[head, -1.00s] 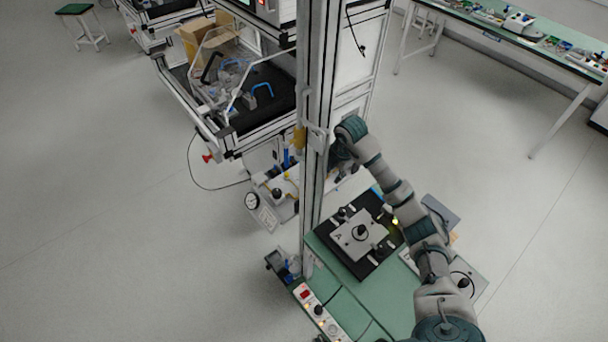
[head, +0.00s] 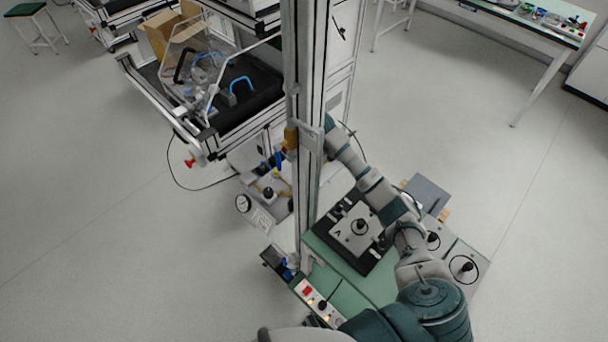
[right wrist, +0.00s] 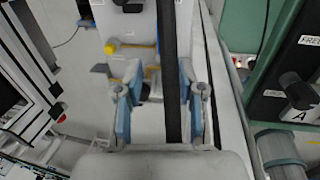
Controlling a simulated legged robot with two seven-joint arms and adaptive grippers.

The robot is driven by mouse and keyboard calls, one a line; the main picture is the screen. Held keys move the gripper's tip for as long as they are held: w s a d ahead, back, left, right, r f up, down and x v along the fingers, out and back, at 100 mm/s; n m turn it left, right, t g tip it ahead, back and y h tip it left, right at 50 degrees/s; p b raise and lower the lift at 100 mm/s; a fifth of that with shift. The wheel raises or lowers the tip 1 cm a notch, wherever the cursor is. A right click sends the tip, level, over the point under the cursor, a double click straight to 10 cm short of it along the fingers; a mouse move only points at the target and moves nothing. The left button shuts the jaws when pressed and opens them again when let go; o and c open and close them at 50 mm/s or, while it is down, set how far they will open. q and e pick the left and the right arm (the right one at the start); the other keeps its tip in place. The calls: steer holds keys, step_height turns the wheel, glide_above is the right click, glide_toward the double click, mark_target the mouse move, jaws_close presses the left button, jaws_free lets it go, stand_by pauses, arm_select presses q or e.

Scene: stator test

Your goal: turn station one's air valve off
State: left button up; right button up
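In the head view an air unit with a round gauge (head: 243,203) sits low behind the post, with small yellow and blue fittings. I cannot tell for sure which part is the air valve. The right wrist view shows a pale panel with a yellow piece (right wrist: 110,48) beyond my fingers. My right gripper (right wrist: 160,108) is open, its blue-padded fingers apart, and a dark vertical strip (right wrist: 170,60) shows between them. I see no contact with the yellow piece. In the head view my right arm reaches up behind the post, which hides the gripper. My left gripper is out of view.
An upright metal post (head: 305,110) stands close beside my right forearm. A green bench (head: 350,295) carries a black fixture with a plate marked A (head: 357,228) and a switch strip (head: 318,303). A framed machine stands at upper left, with a red knob (head: 190,163) below it. Floor is free at left.

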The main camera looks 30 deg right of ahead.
steer(key=f, duration=0.3)
steer(key=w+f, duration=0.1)
steer(key=f, duration=0.2)
steer(key=w+f+b, duration=0.1)
steer(key=f, duration=0.2)
steer(key=shift+d, duration=0.1)
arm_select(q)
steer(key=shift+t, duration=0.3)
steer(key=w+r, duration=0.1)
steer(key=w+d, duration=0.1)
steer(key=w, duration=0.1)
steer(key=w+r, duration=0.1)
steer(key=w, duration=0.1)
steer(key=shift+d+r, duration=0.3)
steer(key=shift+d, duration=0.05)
arm_select(e)
steer(key=shift+a+f, duration=0.15)
steer(key=shift+a, duration=0.15)
